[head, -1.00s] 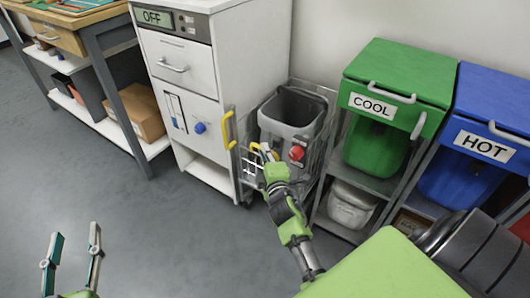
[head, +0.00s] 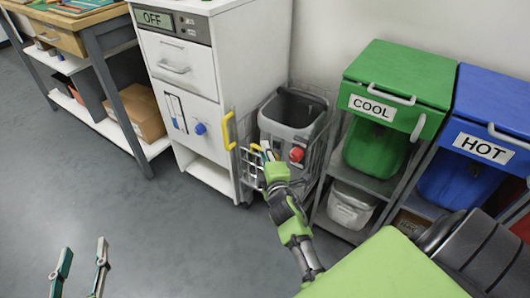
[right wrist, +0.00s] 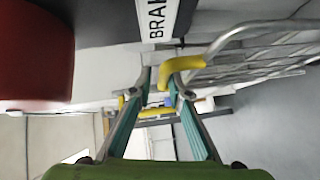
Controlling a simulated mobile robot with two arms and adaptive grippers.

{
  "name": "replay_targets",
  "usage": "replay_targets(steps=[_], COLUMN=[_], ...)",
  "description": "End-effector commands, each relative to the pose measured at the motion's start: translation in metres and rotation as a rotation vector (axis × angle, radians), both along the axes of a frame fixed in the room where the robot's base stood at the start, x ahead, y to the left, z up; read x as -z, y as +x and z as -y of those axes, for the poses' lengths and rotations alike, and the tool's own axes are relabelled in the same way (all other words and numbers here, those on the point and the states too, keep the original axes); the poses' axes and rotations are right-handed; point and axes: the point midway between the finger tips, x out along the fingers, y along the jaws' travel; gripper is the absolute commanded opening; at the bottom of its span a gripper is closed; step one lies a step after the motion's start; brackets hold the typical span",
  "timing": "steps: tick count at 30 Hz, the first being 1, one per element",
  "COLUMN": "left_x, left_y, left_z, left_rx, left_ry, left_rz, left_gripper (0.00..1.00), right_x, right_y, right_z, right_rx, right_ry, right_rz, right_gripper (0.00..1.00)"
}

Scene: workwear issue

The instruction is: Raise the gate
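The gate appears to be the wire panel (head: 250,168) on the front of the wire cart beside the white cabinet. Its bent bar with a yellow grip (right wrist: 185,68) is in the right wrist view, where wires (right wrist: 255,65) run off to the right. My right gripper (head: 266,156) is at the gate in the head view. In the right wrist view its fingertips (right wrist: 163,80) are apart, with the yellow grip at and partly between them; contact is unclear. My left gripper (head: 82,258) is open and empty over the floor at lower left.
A grey bin (head: 292,112) stands in the cart, with a red knob (head: 296,154) in front. A label reading "BRAK" (right wrist: 157,20) is partly visible. The white cabinet (head: 205,85) is left; green COOL (head: 400,75) and blue HOT (head: 490,110) bins are right. Floor at left is clear.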

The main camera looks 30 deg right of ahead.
Motion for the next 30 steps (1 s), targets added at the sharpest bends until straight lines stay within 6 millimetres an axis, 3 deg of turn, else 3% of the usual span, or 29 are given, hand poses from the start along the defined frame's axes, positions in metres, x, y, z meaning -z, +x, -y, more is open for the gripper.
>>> replay_targets(steps=[7, 21, 30], left_x=[0.0, 0.0, 0.0], left_y=[0.0, 0.0, 0.0], left_z=[0.001, 0.0, 0.0], left_rx=[0.002, 0.001, 0.001], left_ry=[0.0, 0.0, 0.0], left_rz=[0.0, 0.001, 0.001], left_gripper=[0.4, 0.4, 0.4], right_x=[0.001, -0.008, -0.009], right_y=[-0.007, -0.066, -0.069], right_z=[-0.003, -0.027, -0.028], right_rx=[0.0, 0.0, 0.0], right_ry=[0.001, 0.001, 0.0], right_rz=[-0.002, -0.001, 0.0], right_gripper=[0.16, 0.16, 0.16])
